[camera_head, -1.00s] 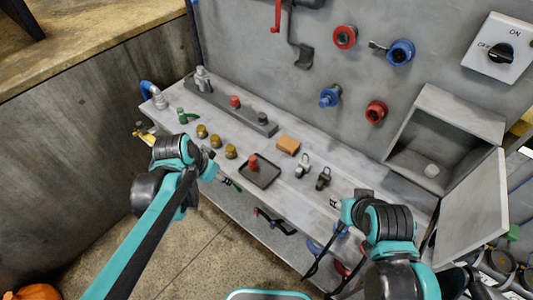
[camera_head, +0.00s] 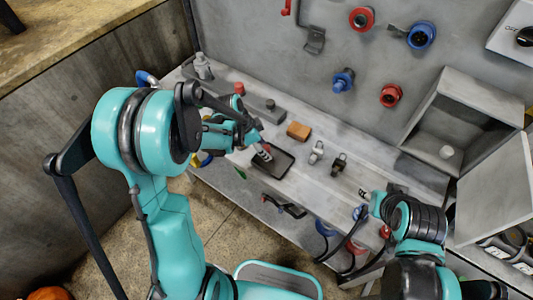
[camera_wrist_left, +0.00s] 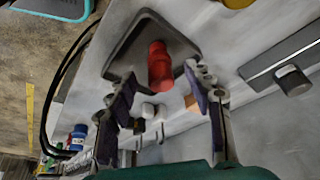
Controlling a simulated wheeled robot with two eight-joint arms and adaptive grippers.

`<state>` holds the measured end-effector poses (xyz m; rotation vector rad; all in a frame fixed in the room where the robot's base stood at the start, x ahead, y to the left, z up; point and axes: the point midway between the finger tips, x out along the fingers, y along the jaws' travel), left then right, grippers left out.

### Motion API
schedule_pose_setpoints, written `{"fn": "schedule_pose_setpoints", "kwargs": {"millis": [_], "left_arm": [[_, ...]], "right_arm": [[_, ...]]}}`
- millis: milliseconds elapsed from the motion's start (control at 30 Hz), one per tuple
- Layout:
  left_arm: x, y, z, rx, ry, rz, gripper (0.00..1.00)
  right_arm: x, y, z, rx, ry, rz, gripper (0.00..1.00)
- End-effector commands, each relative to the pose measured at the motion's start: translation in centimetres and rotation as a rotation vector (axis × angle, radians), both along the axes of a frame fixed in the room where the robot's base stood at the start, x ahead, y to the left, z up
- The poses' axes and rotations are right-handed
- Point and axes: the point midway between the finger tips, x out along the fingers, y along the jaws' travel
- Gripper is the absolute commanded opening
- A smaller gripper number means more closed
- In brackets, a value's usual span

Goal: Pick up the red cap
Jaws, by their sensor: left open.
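The red cap (camera_wrist_left: 160,66) stands on a dark tray (camera_wrist_left: 190,46) in the left wrist view. My left gripper (camera_wrist_left: 163,84) is open, with a finger on each side of the cap's near end; I cannot tell whether they touch it. In the head view my left gripper (camera_head: 262,147) reaches over the dark tray (camera_head: 281,165) and mostly hides the cap. My right gripper (camera_head: 365,193) hangs over the front edge of the bench, and its jaw opening is too small to make out.
An orange-brown block (camera_head: 299,131) and two small clamp-like items (camera_head: 317,151) lie right of the tray. A grey rail (camera_head: 262,110) with another red piece (camera_head: 239,88) lies behind. An open grey box (camera_head: 460,125) stands at the right, below wall fittings.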

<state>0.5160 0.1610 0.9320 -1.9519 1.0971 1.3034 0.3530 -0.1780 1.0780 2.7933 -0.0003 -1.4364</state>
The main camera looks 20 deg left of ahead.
Motion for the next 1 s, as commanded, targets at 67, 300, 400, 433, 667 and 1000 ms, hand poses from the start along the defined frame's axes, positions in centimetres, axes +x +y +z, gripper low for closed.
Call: {"fn": "schedule_pose_setpoints", "kwargs": {"millis": [67, 300, 400, 433, 667, 1000], "left_arm": [[0.4, -0.5, -1.5, 0.0, 0.0, 0.0, 0.52], [0.7, -1.1, -2.9, 0.001, 0.0, 0.001, 0.52], [0.7, -1.0, -2.8, 0.001, 0.0, 0.001, 0.52], [0.7, -1.0, -2.8, 0.001, 0.0, 0.001, 0.46], [0.7, -1.0, -2.8, 0.001, 0.0, 0.001, 0.0], [0.7, -1.0, -2.7, 0.001, 0.0, 0.002, 0.0]], "right_arm": [[0.0, 0.0, -0.8, 0.0, 0.0, 0.0, 0.4], [0.0, 0.0, -1.1, 0.0, 0.0, 0.0, 0.4], [0.0, 0.0, -1.1, 0.0, 0.0, 0.0, 0.4], [0.0, 0.0, -1.1, 0.0, 0.0, 0.0, 0.4], [0.0, 0.0, -1.1, 0.0, 0.0, 0.0, 0.4], [0.0, 0.0, -1.0, 0.0, 0.0, 0.0, 0.4]]}}
